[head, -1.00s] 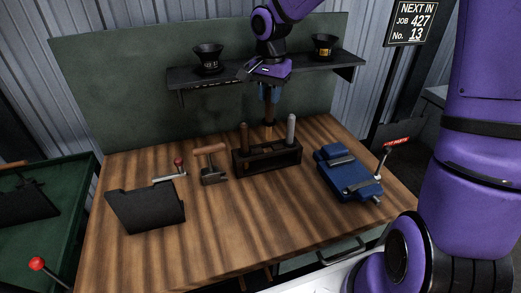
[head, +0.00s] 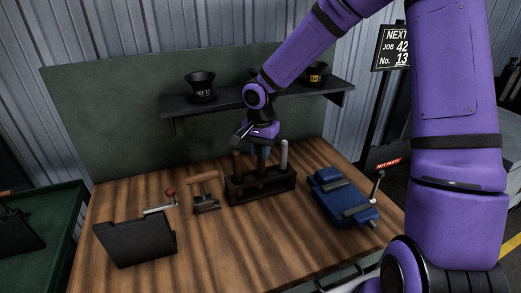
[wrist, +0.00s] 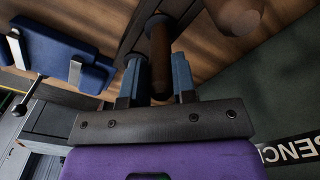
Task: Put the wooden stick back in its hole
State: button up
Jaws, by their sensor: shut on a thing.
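The dark rack (head: 262,188) stands on the bench with a wooden stick (head: 237,160) upright at its left and a grey stick (head: 284,155) upright at its right. My gripper (head: 263,156) points down close above the middle of the rack, between these two. In the wrist view, its blue fingers (wrist: 158,78) are shut on a brown wooden stick (wrist: 160,52). The head view mostly hides this held stick behind the fingers. I cannot tell how far its lower end is inside the middle hole. The left wooden stick also shows at the wrist view's top right.
A blue vise (head: 343,198) sits right of the rack. A wooden-handled tool (head: 205,192) and a black plate-like block (head: 137,240) are to its left. A shelf (head: 225,100) with dark cups is behind.

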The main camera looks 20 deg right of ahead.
jog(key=shift+f, duration=0.1)
jog(key=o, duration=0.9)
notch_tip(320, 180, up, 12)
jog(key=shift+s+d+r+n+t, duration=0.85)
jog(key=shift+s+d+r+n, duration=0.9)
jog(key=shift+s, duration=3.1)
jog(key=shift+s+d+r+n+t, duration=1.05)
jog(key=shift+s+r, duration=1.35)
jog(key=shift+s, duration=2.45)
jog(key=shift+s+d+r+n+t, duration=0.7)
jog(key=shift+s+r+n, duration=1.25)
jog(key=shift+s, duration=2.9)
jog(key=shift+d+r, duration=0.1)
